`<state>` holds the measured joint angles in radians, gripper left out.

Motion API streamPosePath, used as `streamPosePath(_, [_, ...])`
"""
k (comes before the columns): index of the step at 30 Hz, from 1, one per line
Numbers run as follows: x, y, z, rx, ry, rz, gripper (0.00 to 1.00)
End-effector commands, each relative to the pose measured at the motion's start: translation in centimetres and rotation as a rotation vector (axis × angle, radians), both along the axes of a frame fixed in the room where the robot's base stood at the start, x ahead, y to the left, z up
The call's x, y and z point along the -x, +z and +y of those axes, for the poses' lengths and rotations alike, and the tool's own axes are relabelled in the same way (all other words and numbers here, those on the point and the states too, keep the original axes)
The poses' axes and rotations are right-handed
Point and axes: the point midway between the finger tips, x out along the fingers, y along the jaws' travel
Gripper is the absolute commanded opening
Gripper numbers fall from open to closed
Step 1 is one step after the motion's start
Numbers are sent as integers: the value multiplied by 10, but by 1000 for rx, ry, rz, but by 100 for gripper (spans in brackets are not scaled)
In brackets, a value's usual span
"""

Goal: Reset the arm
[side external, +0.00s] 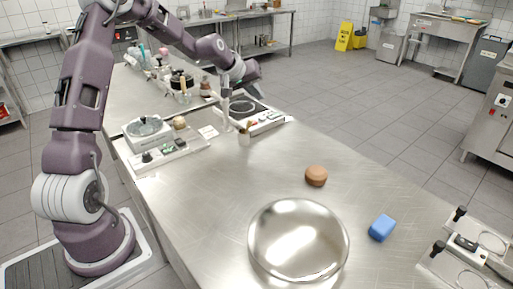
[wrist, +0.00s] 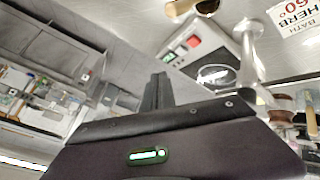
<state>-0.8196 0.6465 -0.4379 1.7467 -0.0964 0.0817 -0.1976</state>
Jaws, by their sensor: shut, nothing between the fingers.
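My gripper (wrist: 157,88) shows in the wrist view as dark fingers held together above the purple hand, with nothing between them. In the side external view my gripper (side external: 256,84) is at the end of the raised arm, over the far half of the steel table (side external: 200,195). It is near a hot plate unit (side external: 246,107), and its fingertips are too small there to make out. The hand is tilted in the wrist view.
A steel bowl (side external: 298,240), a brown round object (side external: 316,176) and a blue block (side external: 382,228) lie apart at the near end. A scale-like device (side external: 148,132) stands at left. A metal post (wrist: 250,45) stands close to my gripper. The table's middle is clear.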

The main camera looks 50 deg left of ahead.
Motion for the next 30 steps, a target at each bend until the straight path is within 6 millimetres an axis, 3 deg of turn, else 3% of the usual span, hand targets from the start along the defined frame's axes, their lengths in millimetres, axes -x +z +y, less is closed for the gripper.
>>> streamPosePath(1, [13,25,-38,-59,-86,31,0])
streamPosePath(3, [49,54,-91,-145,-210,98,0])
streamPosePath(5, [90,75,-131,-214,-300,151,0])
streamPosePath(6, [120,88,-154,-256,-355,179,0])
streamPosePath(10, [230,111,-208,-352,-505,246,0])
streamPosePath(12, [284,111,-224,-376,-574,263,0])
streamPosePath(15, [343,102,-236,-386,-653,278,0])
streamPosePath(18, [375,92,-240,-383,-703,284,0])
streamPosePath(20, [384,89,-241,-381,-717,286,0])
streamPosePath(30, [386,89,-241,-381,-721,288,0])
